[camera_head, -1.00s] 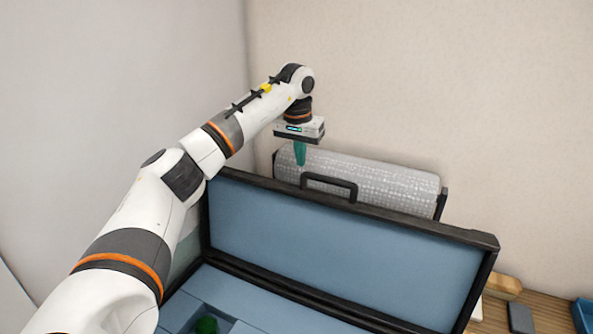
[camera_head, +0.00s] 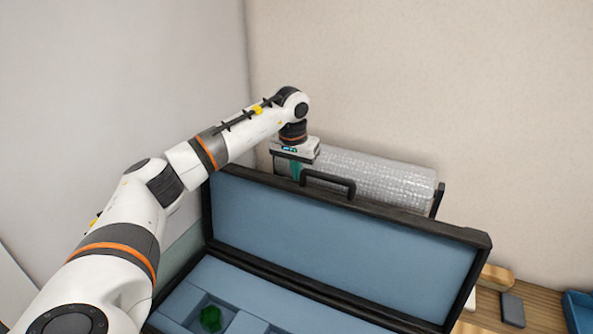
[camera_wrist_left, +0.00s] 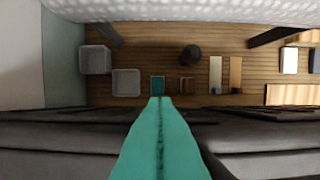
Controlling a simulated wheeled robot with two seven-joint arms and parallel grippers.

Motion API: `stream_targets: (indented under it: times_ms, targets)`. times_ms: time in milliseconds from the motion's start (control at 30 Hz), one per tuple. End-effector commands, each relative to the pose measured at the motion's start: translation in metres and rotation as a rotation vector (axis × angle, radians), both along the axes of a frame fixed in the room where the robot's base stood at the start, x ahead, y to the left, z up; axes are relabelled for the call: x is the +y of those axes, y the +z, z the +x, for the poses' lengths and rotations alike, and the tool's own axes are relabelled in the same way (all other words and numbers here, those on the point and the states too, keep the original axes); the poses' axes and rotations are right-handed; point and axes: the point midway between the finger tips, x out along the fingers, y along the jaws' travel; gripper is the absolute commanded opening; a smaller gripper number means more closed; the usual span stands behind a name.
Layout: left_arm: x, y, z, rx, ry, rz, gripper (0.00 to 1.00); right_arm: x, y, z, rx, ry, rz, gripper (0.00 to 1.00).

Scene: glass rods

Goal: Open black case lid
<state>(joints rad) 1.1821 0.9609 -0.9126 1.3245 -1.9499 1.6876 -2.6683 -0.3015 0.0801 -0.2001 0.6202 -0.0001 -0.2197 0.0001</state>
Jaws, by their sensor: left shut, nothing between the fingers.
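The black case stands open, its blue-lined lid (camera_head: 340,245) raised upright with the lining facing me. The lid's black handle (camera_head: 328,184) shows at its top edge. The case's blue foam base (camera_head: 240,292) lies below, with a green item (camera_head: 210,318) in one compartment. My left gripper (camera_head: 296,172) is shut and empty, just behind the lid's top edge and left of the handle. In the left wrist view its teal fingers (camera_wrist_left: 157,130) are together, above the lid's dark edge (camera_wrist_left: 60,130). Whether they touch the lid I cannot tell. My right gripper is not in view.
A bubble-wrap roll (camera_head: 385,182) in a dark holder stands behind the lid. A tan block (camera_head: 496,276), a dark grey block (camera_head: 512,309) and a blue tray (camera_head: 579,311) lie at the right on the wooden surface. Walls close in at the left and back.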

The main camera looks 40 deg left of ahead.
Motion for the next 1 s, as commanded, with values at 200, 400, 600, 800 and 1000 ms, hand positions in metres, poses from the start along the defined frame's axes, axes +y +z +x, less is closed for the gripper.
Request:
stream_targets:
  times_ms: [200,400,600,800,1000]
  targets:
    - [0.001,-0.002,-0.007,-0.055,0.000,0.016,0.00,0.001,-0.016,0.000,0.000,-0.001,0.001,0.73]
    - [-0.004,0.002,-0.028,-0.173,0.000,0.046,0.00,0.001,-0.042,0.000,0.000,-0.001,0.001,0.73]
    - [-0.013,0.013,-0.054,-0.208,-0.001,0.053,0.00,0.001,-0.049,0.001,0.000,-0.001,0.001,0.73]
    - [-0.016,0.016,-0.063,-0.206,-0.001,0.050,0.00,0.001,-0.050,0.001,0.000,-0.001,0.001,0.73]
    - [-0.015,0.016,-0.063,-0.207,-0.001,0.050,0.00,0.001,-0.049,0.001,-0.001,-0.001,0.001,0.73]
